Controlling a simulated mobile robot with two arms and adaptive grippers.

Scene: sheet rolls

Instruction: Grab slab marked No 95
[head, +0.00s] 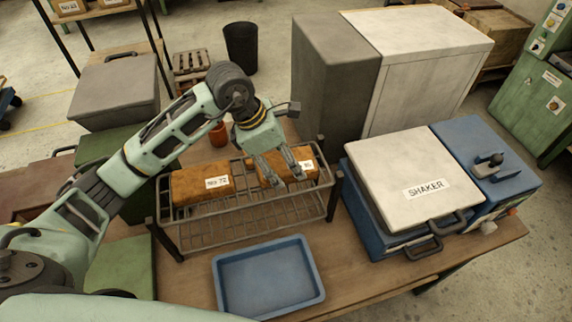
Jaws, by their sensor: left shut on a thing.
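Two orange-brown slabs rest on a grey wire rack (200,240). The left slab (190,183) has a white label that seems to read No 72. The right slab (304,155) has a white label partly hidden by a finger, so I cannot read its full number. My left gripper (283,174) reaches down over the right slab and is shut on it. The slab still sits at rack level; I cannot tell whether it touches the rack. My right gripper is not in view.
An empty blue tray (268,280) lies in front of the rack. A shaker (410,180) stands at right, and a large grey cabinet (420,70) behind it. An orange-brown cup (218,136) stands behind the rack. A green case (108,146) is at left.

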